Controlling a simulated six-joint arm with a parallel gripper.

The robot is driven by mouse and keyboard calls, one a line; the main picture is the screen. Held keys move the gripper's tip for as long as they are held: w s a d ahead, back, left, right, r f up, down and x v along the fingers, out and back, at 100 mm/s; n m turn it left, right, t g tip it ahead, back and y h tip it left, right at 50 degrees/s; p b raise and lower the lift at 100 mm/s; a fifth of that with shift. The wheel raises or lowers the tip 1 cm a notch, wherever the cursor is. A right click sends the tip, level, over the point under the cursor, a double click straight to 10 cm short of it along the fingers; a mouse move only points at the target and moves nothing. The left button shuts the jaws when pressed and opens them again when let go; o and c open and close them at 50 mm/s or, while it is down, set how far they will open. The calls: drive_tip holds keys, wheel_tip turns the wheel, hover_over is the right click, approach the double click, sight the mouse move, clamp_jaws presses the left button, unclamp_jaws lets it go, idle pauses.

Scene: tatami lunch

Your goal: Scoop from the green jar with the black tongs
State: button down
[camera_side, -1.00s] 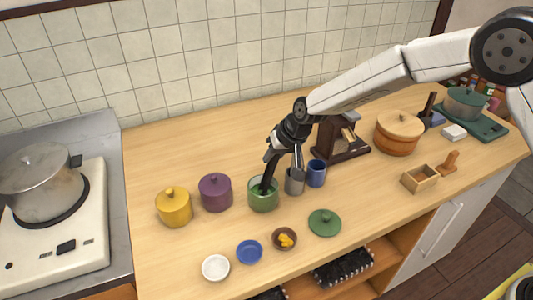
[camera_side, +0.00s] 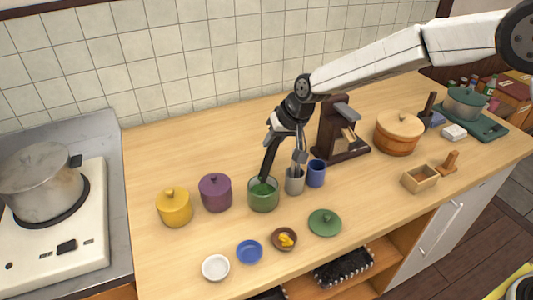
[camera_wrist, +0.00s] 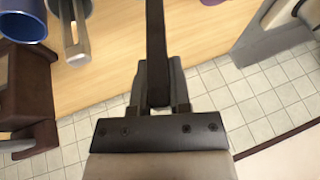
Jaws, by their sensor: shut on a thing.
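The green jar (camera_side: 263,199) stands open on the wooden counter, with green contents showing inside. Its green lid (camera_side: 325,222) lies on the counter to the right and in front. My gripper (camera_side: 279,128) is above and slightly right of the jar, shut on the black tongs (camera_side: 269,163). The tongs point down, with their lower end at or just above the jar's mouth; I cannot tell whether the tips are inside. In the wrist view the tongs (camera_wrist: 156,50) run up from between the fingers of my gripper (camera_wrist: 157,97). Their tips are out of that view.
A grey cup with utensils (camera_side: 294,181) and a blue cup (camera_side: 316,173) stand close right of the jar. Purple (camera_side: 215,193) and yellow (camera_side: 174,208) lidded jars stand left. White (camera_side: 215,267), blue (camera_side: 249,251) and brown (camera_side: 284,238) dishes lie in front; the brown one holds yellow pieces.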

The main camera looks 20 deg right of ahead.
drive_tip(key=shift+r, duration=1.1)
drive_tip(key=shift+s, duration=0.1)
